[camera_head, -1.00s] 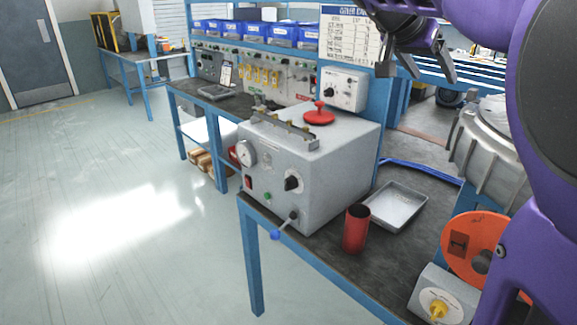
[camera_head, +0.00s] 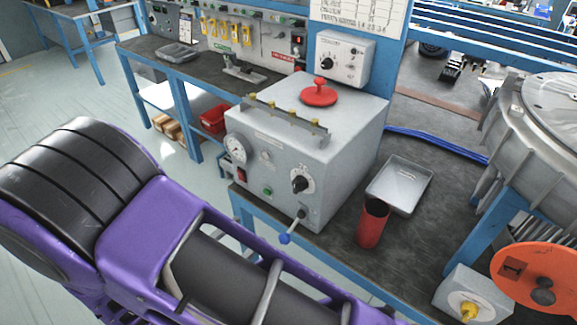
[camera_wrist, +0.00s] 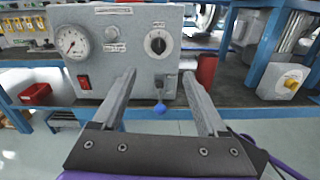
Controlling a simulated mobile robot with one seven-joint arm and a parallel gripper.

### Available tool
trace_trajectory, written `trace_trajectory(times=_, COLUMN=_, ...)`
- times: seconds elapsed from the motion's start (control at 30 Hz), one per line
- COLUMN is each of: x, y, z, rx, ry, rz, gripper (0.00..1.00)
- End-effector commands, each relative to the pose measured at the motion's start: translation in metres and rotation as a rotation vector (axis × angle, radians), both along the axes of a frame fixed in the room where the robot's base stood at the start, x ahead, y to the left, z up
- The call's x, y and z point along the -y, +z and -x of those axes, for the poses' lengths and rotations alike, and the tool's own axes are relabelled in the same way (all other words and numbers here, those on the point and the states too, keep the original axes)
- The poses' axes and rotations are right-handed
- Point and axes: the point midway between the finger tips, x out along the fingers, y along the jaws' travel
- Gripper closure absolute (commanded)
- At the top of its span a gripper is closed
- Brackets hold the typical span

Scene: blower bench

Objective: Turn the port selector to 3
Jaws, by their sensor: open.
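A grey box (camera_head: 315,130) stands on the bench. Its front has a black rotary knob (camera_head: 299,184) on a pale round dial, which also shows in the wrist view (camera_wrist: 157,43). A grey unit with a yellow knob (camera_head: 468,311) stands at the lower right and also shows in the wrist view (camera_wrist: 291,84). Labels are too small to read, so I cannot tell which is the port selector. My gripper (camera_wrist: 158,73) is open and empty, its fingers pointing toward the box front, apart from the black knob. The gripper is out of the head view.
Below the black knob a blue-tipped lever (camera_head: 286,238) sticks out. A gauge (camera_head: 235,149) is on the box's left front and a red-handled lid (camera_head: 319,94) on top. A red cup (camera_head: 372,226) and metal tray (camera_head: 399,186) lie to the right. Another knobbed box (camera_head: 343,58) is behind.

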Motion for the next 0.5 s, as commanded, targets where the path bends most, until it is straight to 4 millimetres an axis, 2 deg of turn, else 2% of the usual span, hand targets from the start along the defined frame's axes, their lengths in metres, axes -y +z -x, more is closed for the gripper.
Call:
trace_trajectory(times=0.07, x=0.0, y=-0.005, z=0.006, rx=-0.031, ry=0.021, rz=0.042, gripper=0.24)
trace_trajectory(times=0.17, x=0.003, y=-0.006, z=0.003, rx=-0.042, ry=0.029, rz=0.059, gripper=0.24)
trace_trajectory(times=0.27, x=0.012, y=-0.006, z=-0.008, rx=-0.041, ry=0.027, rz=0.058, gripper=0.24)
trace_trajectory(times=0.5, x=0.044, y=-0.006, z=-0.048, rx=-0.038, ry=0.023, rz=0.055, gripper=0.24)
